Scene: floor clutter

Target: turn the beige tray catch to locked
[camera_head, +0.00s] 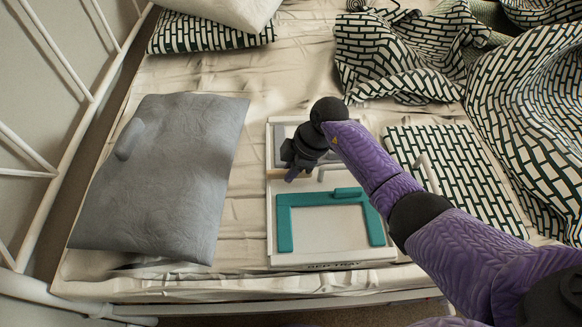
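A beige tray (271,236) lies on the bed, with dark lettering along its near edge. It has a grey panel in its far part and a teal frame (285,222) in its near part, with a short teal bar (348,192) at the frame's far edge. A small pale piece (328,168) shows beside my gripper; I cannot tell whether it is the catch. My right gripper (291,174) points down over the tray's left middle. Its fingertips are small and dark, and whether they touch anything is unclear. My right arm hides the tray's upper right part. My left gripper is out of view.
A grey cushion (170,180) lies left of the tray. A patterned cushion (460,170) with a pale handle lies to the right, partly behind my arm. A rumpled patterned blanket (400,55) and pillows (205,32) lie farther back. Bare sheet lies beyond the tray.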

